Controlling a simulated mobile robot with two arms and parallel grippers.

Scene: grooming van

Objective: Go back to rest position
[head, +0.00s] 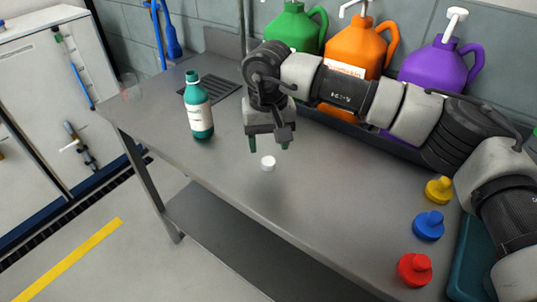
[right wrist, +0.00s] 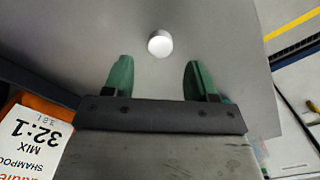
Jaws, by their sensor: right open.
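My right gripper (head: 268,143) hangs over the middle of the grey table (head: 330,205), its fingers apart and empty. Its green-tipped fingers also show in the right wrist view (right wrist: 158,82). A small white cap (head: 268,163) is on the table just in front of the fingertips; in the right wrist view the white cap (right wrist: 160,43) lies beyond the gap between the fingers, not held. A teal bottle (head: 198,108) with a white label stands upright to the left of the gripper. My left gripper is not in view.
Green (head: 292,28), orange (head: 356,48) and purple (head: 438,62) pump jugs stand along the back in a dark tray. Yellow (head: 438,190), blue (head: 428,226) and red (head: 414,269) knobbed pieces line the right side, beside a teal bin (head: 467,262). The table's front middle is clear.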

